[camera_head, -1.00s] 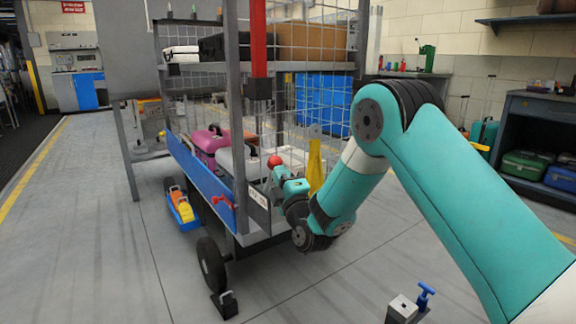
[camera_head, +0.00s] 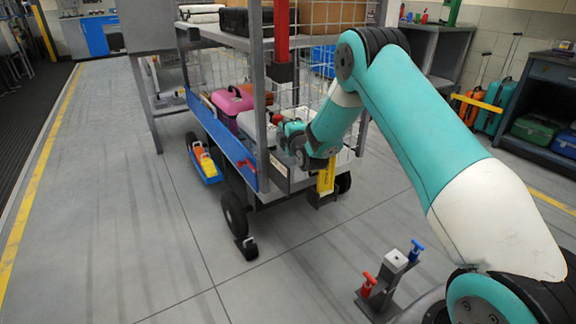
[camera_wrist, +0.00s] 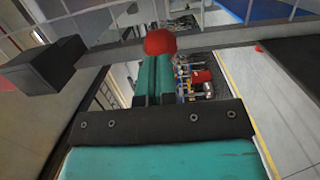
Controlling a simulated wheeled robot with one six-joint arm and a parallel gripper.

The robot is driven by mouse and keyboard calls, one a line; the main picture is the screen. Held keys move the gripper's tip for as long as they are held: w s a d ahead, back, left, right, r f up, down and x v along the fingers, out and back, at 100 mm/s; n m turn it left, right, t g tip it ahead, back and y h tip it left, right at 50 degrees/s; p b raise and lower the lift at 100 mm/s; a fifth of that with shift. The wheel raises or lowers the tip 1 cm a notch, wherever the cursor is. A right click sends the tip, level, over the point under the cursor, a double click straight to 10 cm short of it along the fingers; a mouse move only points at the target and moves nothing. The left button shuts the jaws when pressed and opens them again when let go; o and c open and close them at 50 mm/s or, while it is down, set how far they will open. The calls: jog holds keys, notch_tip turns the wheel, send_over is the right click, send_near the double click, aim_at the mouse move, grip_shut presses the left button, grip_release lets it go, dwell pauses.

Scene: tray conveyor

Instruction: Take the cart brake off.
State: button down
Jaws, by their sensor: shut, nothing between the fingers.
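The cart (camera_head: 262,185) is a grey mesh-sided trolley with shelves and a blue side rail. A red ball knob (camera_head: 277,118) stands at its near end, and it shows large in the wrist view (camera_wrist: 160,42), just beyond my fingertips. My gripper (camera_head: 290,130) is shut and empty beside the knob; its fingers also show in the wrist view (camera_wrist: 154,95). Whether they touch the knob I cannot tell. A yellow lever (camera_head: 326,180) is low at the cart's end, partly hidden by my arm. A small red handle (camera_head: 246,163) sits on the blue rail. Which of these is the brake is not marked.
A black chock-like block (camera_head: 247,248) is at the front wheel (camera_head: 234,214). A stand with red and blue T-handles (camera_head: 392,270) is on the floor at lower right. Suitcases, including a pink one (camera_head: 232,101), fill the lower shelf. The floor at left is clear.

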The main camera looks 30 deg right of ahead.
jog(key=shift+w+r, duration=0.3)
jog(key=shift+w, duration=0.25)
jog(key=shift+w+r, duration=0.25)
jog(key=shift+w, duration=0.25)
jog(key=shift+a, duration=0.1)
jog(key=shift+s+a, duration=0.15)
jog(key=shift+s, duration=0.1)
jog(key=s+b, duration=0.6)
jog(key=s, duration=0.8)
jog(key=shift+a, duration=0.25)
